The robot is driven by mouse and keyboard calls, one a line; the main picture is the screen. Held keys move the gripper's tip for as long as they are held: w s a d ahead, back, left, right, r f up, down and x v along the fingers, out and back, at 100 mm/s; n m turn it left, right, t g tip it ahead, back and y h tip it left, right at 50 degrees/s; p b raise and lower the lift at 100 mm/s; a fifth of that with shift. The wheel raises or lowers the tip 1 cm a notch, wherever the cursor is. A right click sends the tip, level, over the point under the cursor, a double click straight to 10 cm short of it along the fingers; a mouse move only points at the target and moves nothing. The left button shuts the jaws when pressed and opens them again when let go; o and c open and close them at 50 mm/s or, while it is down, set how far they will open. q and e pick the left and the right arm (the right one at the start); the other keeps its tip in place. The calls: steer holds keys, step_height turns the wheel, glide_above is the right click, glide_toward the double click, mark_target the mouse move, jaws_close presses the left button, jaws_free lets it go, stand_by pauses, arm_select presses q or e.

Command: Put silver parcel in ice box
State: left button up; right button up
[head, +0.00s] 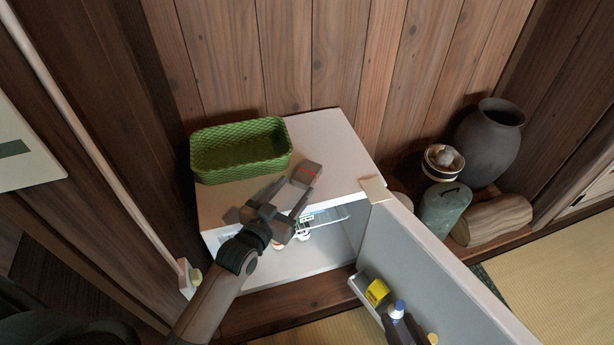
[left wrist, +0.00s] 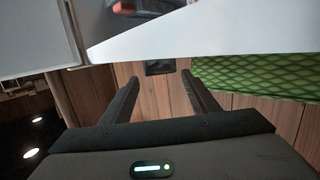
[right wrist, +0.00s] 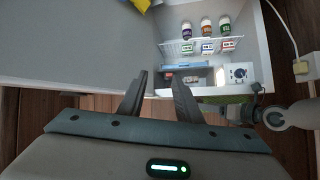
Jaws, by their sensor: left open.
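The ice box door (head: 425,255) stands open, and the interior shows in the right wrist view (right wrist: 205,65). My left gripper (head: 283,202) is open and empty, just in front of the parcel, near the top's front edge. My right gripper (right wrist: 160,92) is open and empty in front of the ice box, beside the open door.
A green woven basket (head: 240,152) stands on the ice box's left side. Several bottles (right wrist: 207,27) and packets are inside the ice box. A yellow box (head: 377,292) and bottles sit in the door shelf. Jars, a vase (head: 490,140) and a log (head: 492,219) stand at right.

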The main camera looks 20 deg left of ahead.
mark_target(301, 181)
arm_select(q)
steer(key=shift+x, duration=1.75)
arm_select(e)
steer(key=shift+w+a+r+t, duration=0.35)
steer(key=shift+w+r+t, duration=0.25)
steer(key=shift+r, duration=0.2)
arm_select(q)
steer(key=shift+w, duration=0.1)
steer(key=shift+f+b+x, duration=0.25)
steer(key=shift+b+x, duration=0.15)
steer(key=shift+x, duration=0.55)
steer(key=shift+f+b+x, duration=0.2)
steer(key=shift+b+x, duration=0.2)
steer(key=shift+x, duration=0.55)
steer(key=shift+w+d, duration=0.1)
steer(key=shift+w, duration=0.4)
arm_select(e)
steer(key=r+t, duration=0.1)
steer(key=w+a+r+t, duration=0.1)
steer(key=r, duration=0.1)
steer(key=r+t+y, duration=0.1)
steer(key=shift+w+a+r, duration=0.2)
steer(key=shift+w+a, duration=0.05)
steer(key=shift+w, duration=0.05)
arm_select(q)
steer(key=shift+c, duration=0.6)
steer(key=c, duration=0.9)
